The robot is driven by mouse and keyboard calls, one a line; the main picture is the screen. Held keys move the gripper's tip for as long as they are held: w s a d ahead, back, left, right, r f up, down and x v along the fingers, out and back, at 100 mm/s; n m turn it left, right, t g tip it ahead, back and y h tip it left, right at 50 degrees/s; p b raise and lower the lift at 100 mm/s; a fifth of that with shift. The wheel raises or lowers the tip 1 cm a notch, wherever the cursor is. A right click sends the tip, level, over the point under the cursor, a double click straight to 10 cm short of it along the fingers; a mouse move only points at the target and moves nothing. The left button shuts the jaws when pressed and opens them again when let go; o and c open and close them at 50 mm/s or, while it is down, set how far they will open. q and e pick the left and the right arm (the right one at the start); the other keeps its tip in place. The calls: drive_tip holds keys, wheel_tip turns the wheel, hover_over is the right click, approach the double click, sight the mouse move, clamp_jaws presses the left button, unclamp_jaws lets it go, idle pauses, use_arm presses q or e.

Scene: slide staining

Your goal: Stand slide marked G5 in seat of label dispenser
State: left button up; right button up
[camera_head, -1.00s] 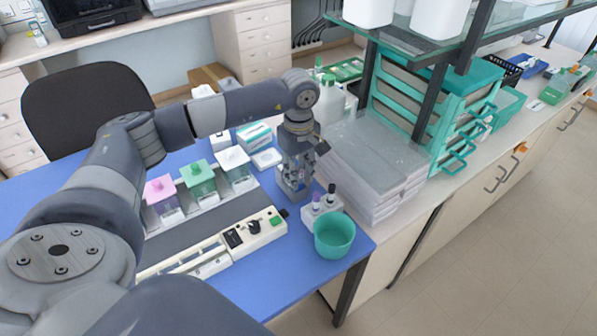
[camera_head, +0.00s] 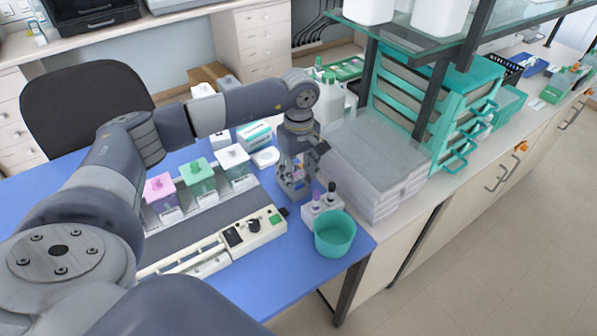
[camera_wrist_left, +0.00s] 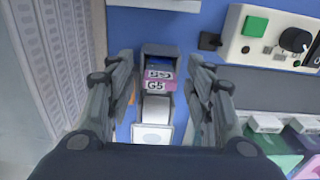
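The slide marked G5 (camera_wrist_left: 154,86) shows a pink-purple label end between my left fingers in the left wrist view. It is at the small grey label dispenser (camera_wrist_left: 161,48), and I cannot tell how deep it sits in the seat. A second marked strip lies just above the G5 mark. My left gripper (camera_wrist_left: 160,98) is open, one finger on each side of the slide with gaps between. In the head view the left gripper (camera_head: 294,193) points down at the blue table and mostly hides the dispenser and slide. My right gripper is not in view.
A teal cup (camera_head: 334,236) and a small bottle rack (camera_head: 322,209) stand close to the gripper. Staining jars with pink, green and white lids (camera_head: 199,178) stand left, behind a control panel (camera_head: 248,231). Stacked grey trays (camera_head: 376,158) rise to the right.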

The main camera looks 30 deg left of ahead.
use_arm(q)
wheel_tip(320, 180, up, 12)
idle(0.7)
drive_tip(key=shift+r, duration=0.1)
idle(0.4)
